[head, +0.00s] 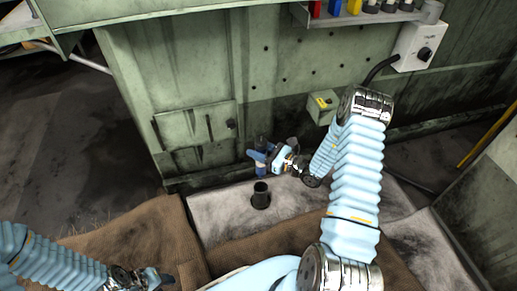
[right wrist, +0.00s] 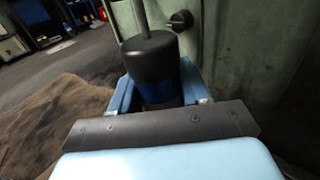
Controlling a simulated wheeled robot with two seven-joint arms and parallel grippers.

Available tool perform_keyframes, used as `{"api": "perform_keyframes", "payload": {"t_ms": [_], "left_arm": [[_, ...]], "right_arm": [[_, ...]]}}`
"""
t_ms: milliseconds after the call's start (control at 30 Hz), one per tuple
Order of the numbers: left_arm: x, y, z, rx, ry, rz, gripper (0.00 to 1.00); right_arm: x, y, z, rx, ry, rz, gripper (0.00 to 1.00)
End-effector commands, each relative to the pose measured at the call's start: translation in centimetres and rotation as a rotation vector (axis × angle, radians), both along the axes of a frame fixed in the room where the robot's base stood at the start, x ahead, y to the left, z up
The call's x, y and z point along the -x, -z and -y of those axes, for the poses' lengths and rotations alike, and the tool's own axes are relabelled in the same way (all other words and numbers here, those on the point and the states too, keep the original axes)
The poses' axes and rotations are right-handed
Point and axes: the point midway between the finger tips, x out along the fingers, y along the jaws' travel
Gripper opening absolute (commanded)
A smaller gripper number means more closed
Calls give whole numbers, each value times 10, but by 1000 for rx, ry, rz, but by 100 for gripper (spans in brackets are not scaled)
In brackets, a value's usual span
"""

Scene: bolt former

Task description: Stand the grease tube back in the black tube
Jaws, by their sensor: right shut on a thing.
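The black tube (head: 261,195) stands upright on the pale stained mat, with its dark open mouth up. My right gripper (head: 261,156) is just above and behind it in the head view. It is shut on the grease tube (head: 261,143), a dark cylinder with a blue band. In the right wrist view the grease tube (right wrist: 152,62) sits between the blue fingers, black end and grey rod toward the top. Its lower end is hidden there by the gripper's dark plate. My left gripper (head: 150,280) is low at the left, over brown cloth; its fingers are too small to read.
The green machine wall (head: 190,90) rises close behind my right gripper. A small green box (head: 322,106) and a grey switch box (head: 419,46) stick out from it. A shelf (head: 360,17) with coloured items is above. The pale mat (head: 225,215) is clear around the black tube.

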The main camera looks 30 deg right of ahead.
Motion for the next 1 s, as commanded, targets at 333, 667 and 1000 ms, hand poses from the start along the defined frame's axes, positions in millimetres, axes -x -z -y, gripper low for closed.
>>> {"api": "perform_keyframes", "payload": {"t_ms": [333, 667, 1000], "left_arm": [[0, 11, 1, 2, 2, -2, 43], [1, 19, 2, 5, 3, -4, 43], [1, 24, 3, 7, 4, -5, 43]], "right_arm": [[0, 15, 0, 0, 0, 2, 0], [0, 28, 0, 0, 0, 1, 0], [0, 35, 0, 0, 0, 2, 0]]}}
